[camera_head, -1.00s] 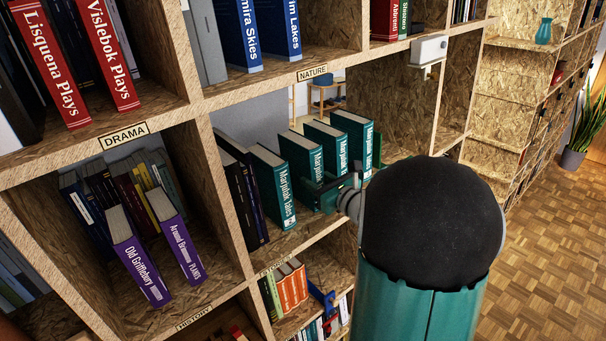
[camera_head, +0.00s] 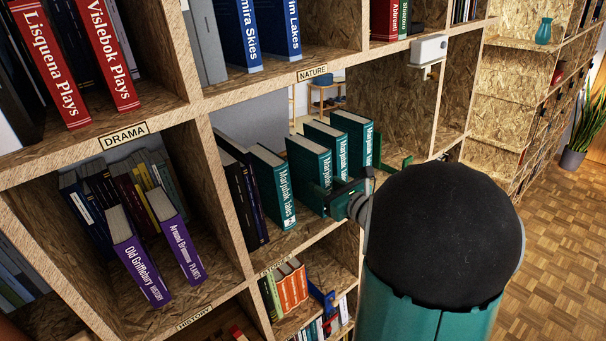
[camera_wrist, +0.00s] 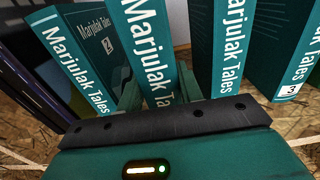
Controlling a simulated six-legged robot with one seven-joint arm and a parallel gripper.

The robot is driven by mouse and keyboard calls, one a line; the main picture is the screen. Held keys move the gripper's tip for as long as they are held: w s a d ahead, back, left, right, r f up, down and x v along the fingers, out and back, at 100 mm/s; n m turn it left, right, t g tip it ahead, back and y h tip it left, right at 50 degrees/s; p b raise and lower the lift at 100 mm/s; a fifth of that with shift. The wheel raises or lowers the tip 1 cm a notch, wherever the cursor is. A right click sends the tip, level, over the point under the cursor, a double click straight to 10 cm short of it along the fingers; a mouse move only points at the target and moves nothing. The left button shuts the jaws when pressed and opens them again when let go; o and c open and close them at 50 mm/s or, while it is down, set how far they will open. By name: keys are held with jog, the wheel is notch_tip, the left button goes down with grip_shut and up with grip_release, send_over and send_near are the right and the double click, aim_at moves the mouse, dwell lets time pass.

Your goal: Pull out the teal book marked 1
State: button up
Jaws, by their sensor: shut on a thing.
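Several teal Marjulak Tales books stand upright in the middle shelf compartment. My gripper (camera_head: 340,193) is shut on the second teal book from the left (camera_head: 308,168), at its lower spine. In the wrist view, this held book (camera_wrist: 150,45) is between my gripper's fingers (camera_wrist: 160,92); its number is hidden behind my gripper. The leftmost teal book (camera_head: 271,185) leans beside it, and a cover marked 2 (camera_wrist: 105,45) shows there. Another teal book (camera_wrist: 229,50) stands to the right, its number also hidden. The far-right book (camera_wrist: 285,55) bears a 3.
Dark books (camera_head: 240,190) stand left of the teal ones. The compartment's wooden side wall (camera_head: 220,190) and the shelf above with a NATURE label (camera_head: 312,73) bound the space. Purple books (camera_head: 135,255) jut out in the left compartment. Parquet floor (camera_head: 555,250) lies open at right.

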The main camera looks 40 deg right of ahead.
jog(key=shift+r, duration=0.1)
jog(key=o, duration=1.2)
jog(key=shift+c, duration=0.6)
jog(key=shift+w+a, duration=0.1)
jog(key=shift+w, duration=0.9)
grip_shut()
